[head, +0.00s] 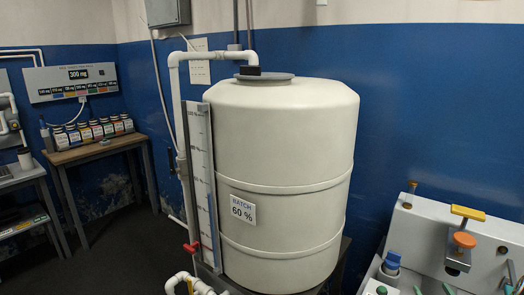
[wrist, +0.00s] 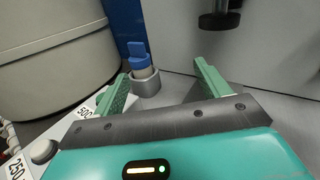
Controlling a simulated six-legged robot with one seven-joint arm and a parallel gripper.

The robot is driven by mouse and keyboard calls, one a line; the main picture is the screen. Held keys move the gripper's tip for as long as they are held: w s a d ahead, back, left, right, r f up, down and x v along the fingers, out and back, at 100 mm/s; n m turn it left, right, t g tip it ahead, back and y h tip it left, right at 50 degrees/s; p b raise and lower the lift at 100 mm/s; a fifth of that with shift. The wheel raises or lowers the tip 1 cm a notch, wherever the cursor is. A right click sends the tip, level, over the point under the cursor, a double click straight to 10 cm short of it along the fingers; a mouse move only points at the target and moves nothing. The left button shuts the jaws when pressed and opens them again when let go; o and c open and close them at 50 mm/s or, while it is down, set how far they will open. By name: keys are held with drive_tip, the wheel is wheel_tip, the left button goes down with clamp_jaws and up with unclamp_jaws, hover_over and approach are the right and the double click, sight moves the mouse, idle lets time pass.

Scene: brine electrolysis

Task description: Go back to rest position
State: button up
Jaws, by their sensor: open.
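My gripper (wrist: 161,88) shows in the wrist view with its two green fingers spread apart and nothing between them. Beyond the fingers, slightly left of the middle, a blue-capped item (wrist: 139,60) stands in a grey round holder (wrist: 146,84). The left finger appears close to that holder, but I cannot tell whether they touch. In the head view a similar blue-topped item (head: 391,264) stands at the lower right, beside the white machine (head: 425,240). Green finger-like parts show at the bottom right edge of the head view, mostly cut off.
A wooden table (head: 95,150) with several small jars stands at the left. An orange-handled clamp (head: 464,240) is on the machine. Dark floor is open at left.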

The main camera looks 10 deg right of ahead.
drive_tip(key=w+a+r+n+g+y, duration=0.1)
drive_tip(key=w+a+r+n+y, duration=0.35)
drive_tip(key=a, duration=0.35)
drive_tip(key=w+a+r+n+y, duration=0.3)
drive_tip(key=a+r+n+y, duration=0.15)
drive_tip(key=a, duration=0.35)
drive_tip(key=s+a+r+n+g+y, duration=0.1)
drive_tip(key=a+r+n+g+y, duration=0.15)
drive_tip(key=a+n, duration=0.55)
drive_tip(key=s+a+r+n+g+y, duration=0.1)
drive_tip(key=a+r+n+g+y, duration=0.2)
drive_tip(key=a, duration=0.9)
drive_tip(key=s+a+r+n+g+h, duration=0.4)
drive_tip(key=s+a+n+g, duration=0.3)
drive_tip(key=s+a+n, duration=0.4)
drive_tip(key=s+r+n+t+h, duration=0.1)
drive_tip(key=s+r+n+h, duration=0.1)
drive_tip(key=s+n, duration=0.1)
drive_tip(key=s+a+r+n+t+h, duration=0.1)
drive_tip(key=s+r+n+h, duration=0.1)
drive_tip(key=s, duration=0.4)
drive_tip(key=shift+a+r+n+h, duration=0.25)
drive_tip(key=shift+n+h, duration=0.4)
drive_tip(key=shift+n, duration=0.55)
drive_tip(key=shift+s, duration=0.1)
